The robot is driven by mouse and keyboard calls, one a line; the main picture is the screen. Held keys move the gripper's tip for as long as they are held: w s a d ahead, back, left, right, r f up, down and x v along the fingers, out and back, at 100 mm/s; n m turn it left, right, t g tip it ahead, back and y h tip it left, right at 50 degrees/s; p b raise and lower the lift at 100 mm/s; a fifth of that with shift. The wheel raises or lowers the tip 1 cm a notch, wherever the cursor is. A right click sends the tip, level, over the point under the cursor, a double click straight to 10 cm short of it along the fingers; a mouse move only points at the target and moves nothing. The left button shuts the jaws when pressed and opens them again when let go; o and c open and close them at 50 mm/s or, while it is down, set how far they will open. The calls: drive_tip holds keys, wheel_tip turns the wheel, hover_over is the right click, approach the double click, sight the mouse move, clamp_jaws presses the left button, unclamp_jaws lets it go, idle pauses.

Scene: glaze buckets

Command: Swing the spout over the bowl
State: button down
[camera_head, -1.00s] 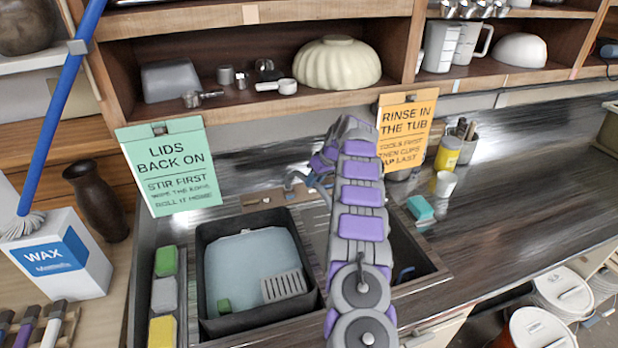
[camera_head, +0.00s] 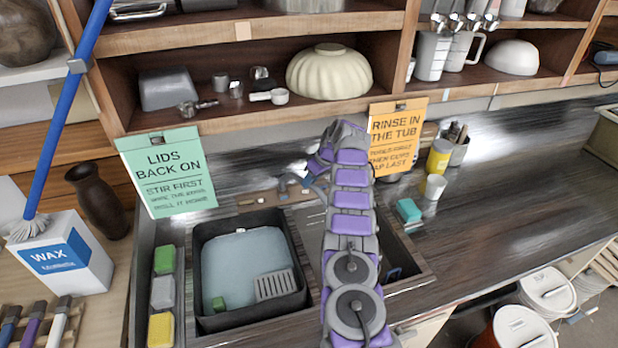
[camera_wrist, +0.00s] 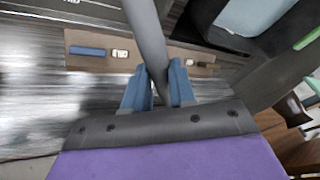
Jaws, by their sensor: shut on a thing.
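In the wrist view, my gripper (camera_wrist: 157,88) has its blue fingers closed around the grey tube of the spout (camera_wrist: 148,38). The spout runs from the top edge down between the fingertips. In the head view, my gripper (camera_head: 310,181) is at the back of the sink, and my arm hides most of the spout. The sink has two bowls. The left bowl holds a black tub (camera_head: 200,285) with pale water, a green block and a grey slotted rack. The right bowl (camera_head: 402,262) is dark and partly behind my arm. The tub also shows in the wrist view (camera_wrist: 205,35).
A shelf above holds an upturned ribbed bowl (camera_head: 333,75) and cups. Green (camera_head: 170,180) and orange (camera_head: 396,140) signs hang below it. Sponges (camera_head: 163,292) line the left edge. A teal sponge (camera_head: 409,210) and white cup (camera_head: 433,188) stand right. Counter farther right is clear.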

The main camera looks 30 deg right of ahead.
drive_tip(key=shift+w+d+r, duration=0.15)
drive_tip(key=shift+w+d, duration=0.05)
drive_tip(key=shift+d, duration=0.05)
drive_tip(key=shift+a, duration=0.1)
idle(0.3)
drive_tip(key=c, duration=0.9)
unclamp_jaws()
drive_tip(key=shift+f, duration=0.25)
drive_tip(key=shift+s+a+b, duration=0.1)
drive_tip(key=shift+b, duration=0.4)
